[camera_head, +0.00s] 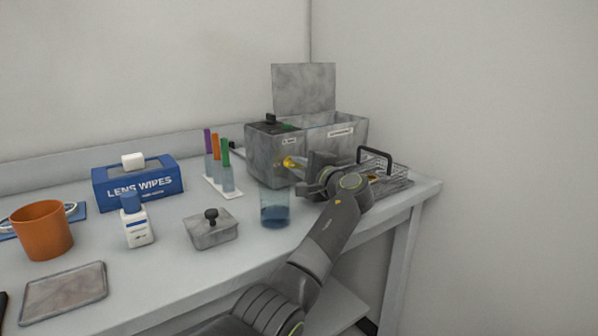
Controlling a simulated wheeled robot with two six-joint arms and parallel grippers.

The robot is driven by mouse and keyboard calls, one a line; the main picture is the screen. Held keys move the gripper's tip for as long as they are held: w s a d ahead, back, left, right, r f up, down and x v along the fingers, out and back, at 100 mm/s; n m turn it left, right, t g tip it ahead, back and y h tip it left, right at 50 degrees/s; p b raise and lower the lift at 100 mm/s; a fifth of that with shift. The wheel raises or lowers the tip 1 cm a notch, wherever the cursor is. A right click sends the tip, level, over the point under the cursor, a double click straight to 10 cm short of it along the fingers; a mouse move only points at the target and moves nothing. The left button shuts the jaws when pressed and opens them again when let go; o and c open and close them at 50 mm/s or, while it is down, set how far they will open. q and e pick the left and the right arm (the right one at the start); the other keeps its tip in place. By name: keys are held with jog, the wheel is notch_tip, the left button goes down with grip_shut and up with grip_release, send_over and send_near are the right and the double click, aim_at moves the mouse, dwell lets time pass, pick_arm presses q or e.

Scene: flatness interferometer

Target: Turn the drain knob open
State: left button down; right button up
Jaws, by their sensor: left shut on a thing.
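A grey metal bath box (265,152) with a raised lid (303,88) stands at the back right of the bench. A yellow drain knob (291,163) shows low on its front, partly hidden by my left gripper. My left gripper (300,185) is at the front of the box, shut on the drain knob; the fingertips are small and partly hidden by the wrist. A clear beaker (274,208) with blue liquid stands below and just left of the gripper. My right gripper is not in view.
A wire basket with a black handle (376,155) sits right of the gripper. To the left are a small lidded metal dish (211,232), a white bottle (137,225), a lens wipes box (140,184), tubes in a rack (228,180), an orange cup (42,232) and a grey tray (65,293).

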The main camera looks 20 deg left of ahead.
pick_arm(q)
jog(key=shift+n, duration=0.6)
jog(key=shift+n+b, duration=0.35)
jog(key=shift+n, duration=0.15)
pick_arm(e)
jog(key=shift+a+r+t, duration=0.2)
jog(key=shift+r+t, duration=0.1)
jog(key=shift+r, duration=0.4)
pick_arm(q)
jog(key=shift+r, duration=0.1)
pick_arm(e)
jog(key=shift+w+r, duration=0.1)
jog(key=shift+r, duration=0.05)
pick_arm(q)
jog(key=c, duration=1.5)
grip_release()
jog(key=shift+o, duration=0.5)
jog(key=shift+w, duration=0.1)
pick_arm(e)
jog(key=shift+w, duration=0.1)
pick_arm(q)
jog(key=p+v, duration=0.1)
jog(key=v, duration=1.6)
jog(key=shift+d, duration=0.1)
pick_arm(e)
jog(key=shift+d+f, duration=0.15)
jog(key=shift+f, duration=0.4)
